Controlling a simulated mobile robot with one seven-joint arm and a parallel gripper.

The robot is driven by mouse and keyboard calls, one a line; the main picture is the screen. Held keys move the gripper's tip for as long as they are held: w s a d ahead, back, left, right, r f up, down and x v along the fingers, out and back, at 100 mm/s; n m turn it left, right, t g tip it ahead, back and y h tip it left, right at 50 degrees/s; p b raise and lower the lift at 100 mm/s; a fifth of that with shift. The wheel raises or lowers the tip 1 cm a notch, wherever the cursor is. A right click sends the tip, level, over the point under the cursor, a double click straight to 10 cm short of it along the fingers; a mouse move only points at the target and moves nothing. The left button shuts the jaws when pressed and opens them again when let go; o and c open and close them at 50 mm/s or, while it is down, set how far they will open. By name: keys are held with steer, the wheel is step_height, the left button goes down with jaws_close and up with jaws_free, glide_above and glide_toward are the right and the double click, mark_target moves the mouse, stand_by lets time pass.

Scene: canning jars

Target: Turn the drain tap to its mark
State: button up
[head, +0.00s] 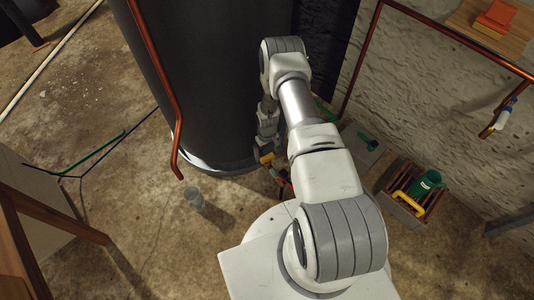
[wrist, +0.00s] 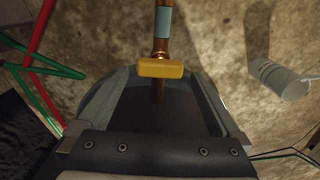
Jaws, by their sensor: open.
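The drain tap's yellow handle (wrist: 160,68) shows in the wrist view as a short bar lying crosswise on a copper pipe (wrist: 160,46). A pale blue band (wrist: 163,22) circles the pipe above it. My gripper (wrist: 160,80) is open, with one finger on each side of the handle. The handle lies near the fingertips; I cannot tell whether either finger touches it. In the head view a small yellow piece (head: 266,158) shows by the foot of the tank, at the end of my arm; the rest of the tap is mostly hidden there.
A large dark tank (head: 205,80) stands left of my arm, with a copper pipe (head: 165,75) down its front. A crate (head: 388,205) with a green can (head: 427,183) is right.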

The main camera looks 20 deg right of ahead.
mark_target(267, 156)
step_height(267, 156, up, 16)
steer(key=p, duration=0.5)
steer(key=shift+f, duration=0.25)
